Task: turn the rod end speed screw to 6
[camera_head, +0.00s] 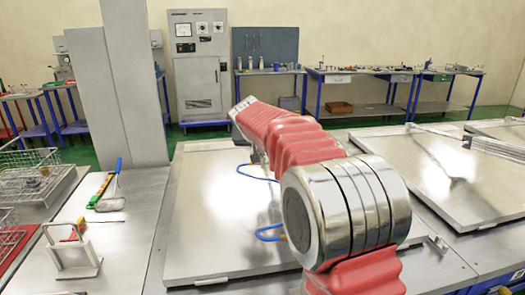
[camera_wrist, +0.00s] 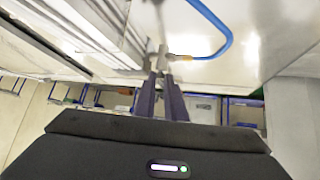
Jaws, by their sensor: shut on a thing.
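In the wrist view, my gripper (camera_wrist: 163,72) has its two dark fingers close together at a small metal fitting by a brass-coloured hose connector (camera_wrist: 180,57). It is shut on the rod end speed screw, which is mostly hidden between the fingertips. A blue hose (camera_wrist: 222,38) curves away from the connector. A blurred metal rod (camera_wrist: 160,22) shows beyond the fingertips. The screw's number scale cannot be read. In the head view my red-sleeved arm hides the gripper and the screw. Blue hose loops (camera_head: 268,236) show beside the arm.
A large flat metal lid (camera_head: 215,220) lies under and left of my arm, and another (camera_head: 445,170) lies to the right. Wire baskets (camera_head: 30,170), a small metal stand (camera_head: 75,258) and a yellow-and-blue-handled tool (camera_head: 105,190) are at left. A grey cabinet (camera_head: 200,75) and workbenches stand behind.

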